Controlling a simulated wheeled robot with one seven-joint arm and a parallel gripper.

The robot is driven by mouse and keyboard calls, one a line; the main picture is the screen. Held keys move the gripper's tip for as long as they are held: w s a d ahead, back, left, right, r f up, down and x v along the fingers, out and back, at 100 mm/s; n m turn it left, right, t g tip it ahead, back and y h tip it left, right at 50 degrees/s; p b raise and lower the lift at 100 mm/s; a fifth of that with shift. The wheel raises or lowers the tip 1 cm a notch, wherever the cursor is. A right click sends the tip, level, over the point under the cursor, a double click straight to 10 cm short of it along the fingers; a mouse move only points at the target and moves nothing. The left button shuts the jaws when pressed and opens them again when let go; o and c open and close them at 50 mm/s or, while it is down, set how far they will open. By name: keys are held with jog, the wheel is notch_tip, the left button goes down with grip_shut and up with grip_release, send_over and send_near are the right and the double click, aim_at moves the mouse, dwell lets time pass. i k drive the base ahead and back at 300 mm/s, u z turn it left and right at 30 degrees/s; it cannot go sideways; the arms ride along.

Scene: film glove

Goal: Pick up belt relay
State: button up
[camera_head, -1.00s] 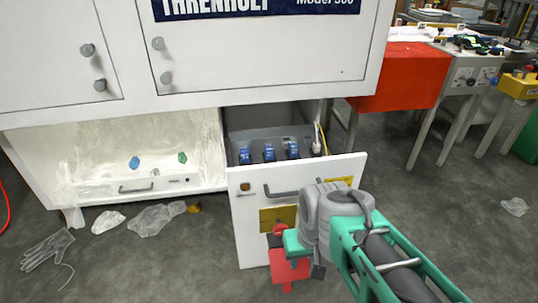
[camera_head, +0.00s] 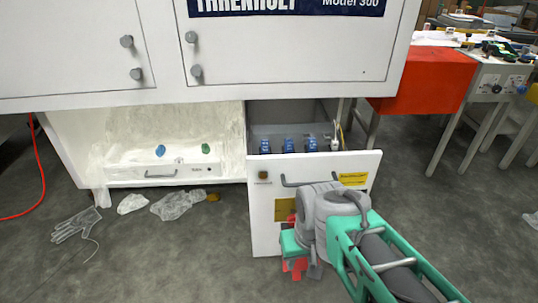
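Several blue relays, one of them a blue relay (camera_head: 288,145), stand in a row inside the open drawer (camera_head: 262,215) of the white machine. Which one is the belt relay, I cannot tell. My gripper (camera_head: 295,268), with red finger parts, is in front of the drawer's front panel, low and below the drawer handle (camera_head: 310,183). It points down and away from the relays. My wrist hides part of the gripper and the panel's lower right. Whether the fingers are apart, I cannot tell.
The white cabinet (camera_head: 290,55) overhangs the drawer. Left is a film-draped bay (camera_head: 150,140) with blue and green knobs. A glove (camera_head: 75,225) and crumpled film (camera_head: 178,204) lie on the floor. A red-covered table (camera_head: 425,82) stands right.

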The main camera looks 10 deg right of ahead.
aim_at(288, 142)
jog(key=u, duration=0.2)
jog(key=k, duration=0.4)
jog(key=u, duration=1.55)
jog(key=i, duration=1.75)
jog(key=z, duration=1.1)
jog(key=i, duration=0.7)
jog(key=z, duration=0.65)
jog(key=i, duration=0.45)
jog(key=u, duration=0.1)
